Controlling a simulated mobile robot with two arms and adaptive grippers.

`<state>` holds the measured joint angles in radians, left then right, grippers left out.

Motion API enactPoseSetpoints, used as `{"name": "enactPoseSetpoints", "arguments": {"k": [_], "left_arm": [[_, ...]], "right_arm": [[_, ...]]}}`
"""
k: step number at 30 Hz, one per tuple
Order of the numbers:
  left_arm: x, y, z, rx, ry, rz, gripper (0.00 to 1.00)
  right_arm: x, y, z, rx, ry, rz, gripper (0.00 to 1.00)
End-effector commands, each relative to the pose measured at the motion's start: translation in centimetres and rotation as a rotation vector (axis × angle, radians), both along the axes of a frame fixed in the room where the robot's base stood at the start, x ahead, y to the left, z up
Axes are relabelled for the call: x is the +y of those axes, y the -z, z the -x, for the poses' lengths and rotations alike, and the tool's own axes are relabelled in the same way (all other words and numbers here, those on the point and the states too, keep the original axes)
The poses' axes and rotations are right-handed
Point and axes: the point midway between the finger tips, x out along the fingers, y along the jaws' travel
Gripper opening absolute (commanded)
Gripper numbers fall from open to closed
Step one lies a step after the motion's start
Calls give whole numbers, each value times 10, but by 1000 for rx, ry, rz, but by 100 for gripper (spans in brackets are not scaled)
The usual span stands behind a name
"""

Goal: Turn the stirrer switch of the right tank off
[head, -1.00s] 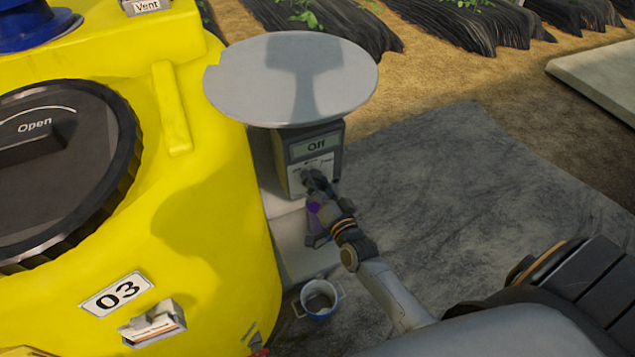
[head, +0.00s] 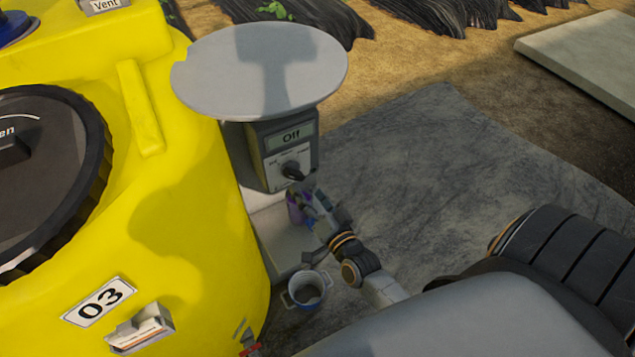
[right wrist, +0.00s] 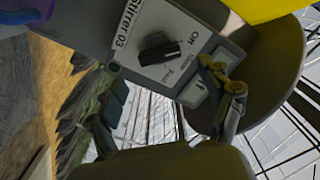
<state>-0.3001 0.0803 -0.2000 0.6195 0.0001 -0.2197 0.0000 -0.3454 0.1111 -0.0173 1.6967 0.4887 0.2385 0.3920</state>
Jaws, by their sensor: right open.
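The stirrer switch is a black knob (head: 292,172) on the white panel of a grey box (head: 256,160). The box's display (head: 290,138) reads "Off". In the right wrist view, the knob (right wrist: 160,50) sits on a panel labelled "Stirrer 03", with an "Off" mark beside it. The yellow tank 03 (head: 190,215) stands to its left. My right gripper (head: 308,203) is open and empty, just below the knob and apart from it. Its fingers also show in the right wrist view (right wrist: 168,102), with the knob beyond them. My left gripper is not in view.
A round grey plate (head: 262,70) overhangs the switch box. A purple item (head: 294,210) stands beside my right gripper, partly hidden. A small blue-and-white pot (head: 306,289) is on the ground below. Open grey ground (head: 430,165) lies to the right.

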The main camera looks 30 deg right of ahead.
Motion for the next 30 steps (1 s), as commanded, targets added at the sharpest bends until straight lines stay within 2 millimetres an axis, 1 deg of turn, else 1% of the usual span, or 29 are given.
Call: {"name": "enactPoseSetpoints", "arguments": {"k": [1,3,6,9,13,27,29,30], "left_arm": [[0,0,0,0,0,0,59],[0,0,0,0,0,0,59],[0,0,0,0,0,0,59],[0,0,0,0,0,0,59],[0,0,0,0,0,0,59],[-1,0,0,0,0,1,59],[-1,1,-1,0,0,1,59],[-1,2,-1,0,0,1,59]], "right_arm": [[1,1,12,4,-1,1,80],[2,1,24,3,-1,1,80],[2,1,37,3,-1,1,80],[3,0,45,1,-1,1,80],[3,0,48,0,-1,1,80],[3,0,48,1,-1,1,80],[4,5,48,9,-3,4,80],[4,12,49,23,-6,12,80]]}}
